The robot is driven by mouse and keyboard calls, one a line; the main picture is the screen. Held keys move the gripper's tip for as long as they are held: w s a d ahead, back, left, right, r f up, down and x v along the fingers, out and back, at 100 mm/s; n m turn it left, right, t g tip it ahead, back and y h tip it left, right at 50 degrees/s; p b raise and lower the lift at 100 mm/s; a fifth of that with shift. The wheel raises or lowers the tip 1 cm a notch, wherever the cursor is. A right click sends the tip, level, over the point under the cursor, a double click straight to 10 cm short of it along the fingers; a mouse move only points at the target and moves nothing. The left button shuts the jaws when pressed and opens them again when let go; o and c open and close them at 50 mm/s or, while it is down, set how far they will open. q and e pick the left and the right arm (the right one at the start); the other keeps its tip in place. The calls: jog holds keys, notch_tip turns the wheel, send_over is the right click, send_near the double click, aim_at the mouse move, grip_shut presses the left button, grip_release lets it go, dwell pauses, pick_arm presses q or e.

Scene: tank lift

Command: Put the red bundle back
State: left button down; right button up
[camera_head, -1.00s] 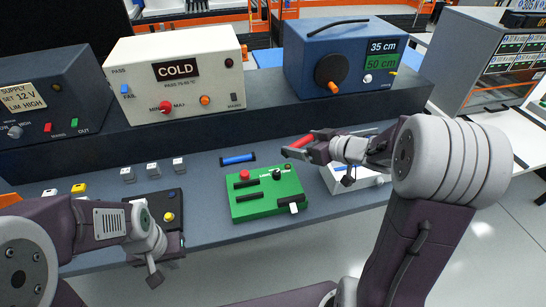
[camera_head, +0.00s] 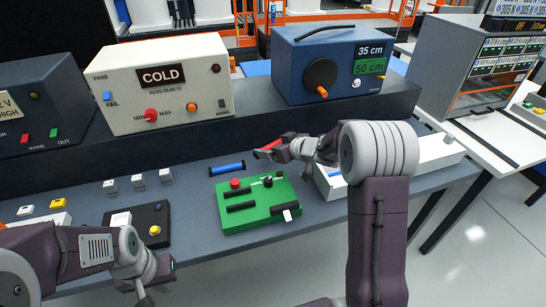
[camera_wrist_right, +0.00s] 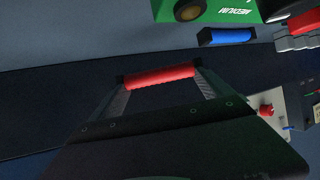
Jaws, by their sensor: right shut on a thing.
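The red bundle (camera_head: 268,146) is a short red cylinder. My right gripper (camera_head: 270,149) is shut on it and holds it above the bench, behind the green box. In the right wrist view the red bundle (camera_wrist_right: 160,75) lies crosswise between the two fingertips. My left gripper (camera_head: 146,280) is low at the front left, by the bench's front edge; its fingers are too unclear to judge, and I see nothing in it.
A blue bundle (camera_head: 227,168) with black ends lies behind the green box (camera_head: 258,203). A black box with a yellow knob (camera_head: 155,230) is left. The COLD box (camera_head: 160,85) and the blue dial box (camera_head: 330,65) stand on the raised back shelf (camera_head: 250,128).

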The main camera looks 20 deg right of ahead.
aim_at(273, 164)
notch_tip(273, 164, down, 4)
jog(key=shift+f+b, duration=0.1)
jog(key=shift+b, duration=0.95)
jog(key=shift+f, duration=0.45)
jog(key=o, duration=1.3)
jog(key=shift+c, duration=0.2)
jog(key=shift+r, duration=0.15)
